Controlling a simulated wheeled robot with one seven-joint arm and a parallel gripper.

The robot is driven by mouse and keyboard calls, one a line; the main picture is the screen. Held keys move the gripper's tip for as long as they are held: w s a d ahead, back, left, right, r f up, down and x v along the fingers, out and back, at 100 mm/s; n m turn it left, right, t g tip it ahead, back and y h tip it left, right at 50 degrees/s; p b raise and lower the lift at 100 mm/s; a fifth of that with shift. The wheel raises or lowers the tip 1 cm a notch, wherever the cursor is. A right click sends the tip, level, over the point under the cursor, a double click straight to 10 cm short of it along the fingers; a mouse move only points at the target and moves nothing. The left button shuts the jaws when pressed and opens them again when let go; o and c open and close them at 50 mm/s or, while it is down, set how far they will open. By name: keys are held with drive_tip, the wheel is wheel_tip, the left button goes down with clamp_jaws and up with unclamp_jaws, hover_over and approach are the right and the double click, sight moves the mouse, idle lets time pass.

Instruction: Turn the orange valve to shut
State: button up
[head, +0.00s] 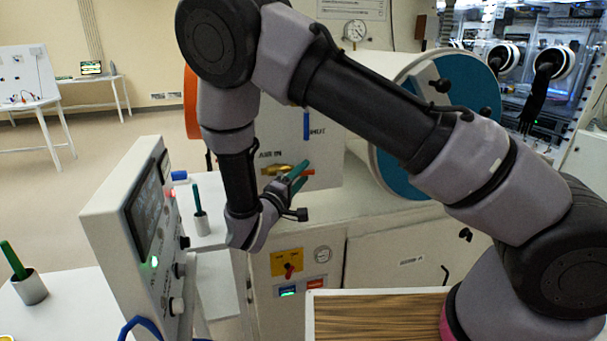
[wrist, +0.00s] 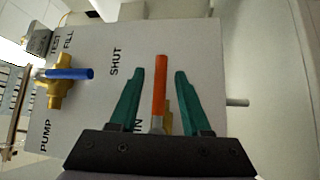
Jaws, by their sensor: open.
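The orange valve handle (wrist: 159,90) is a straight bar, seen in the wrist view pointing up between the green fingers of my gripper (wrist: 158,70). Gaps show on both sides of the bar, so the fingers straddle it without gripping it. In the head view, the orange handle (head: 307,172) points right from its brass valve body (head: 277,169), beside the "AIR IN" label. My gripper (head: 300,176) is at the handle there and partly covers it. The word SHUT (wrist: 115,62) is printed up and left of the handle in the wrist view. The brass base is mostly hidden in the wrist view.
A blue valve handle (wrist: 70,74) on a brass body sits left of the fingers in the wrist view. A glovebox port with a blue disc (head: 440,155) is right of the panel. A grey control box (head: 135,235) stands at the left front. A wooden-topped surface (head: 375,318) lies in front.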

drive_tip(key=shift+w+d, duration=0.25)
drive_tip(key=shift+w, duration=0.2)
drive_tip(key=shift+c, duration=0.3)
clamp_jaws()
idle(0.9)
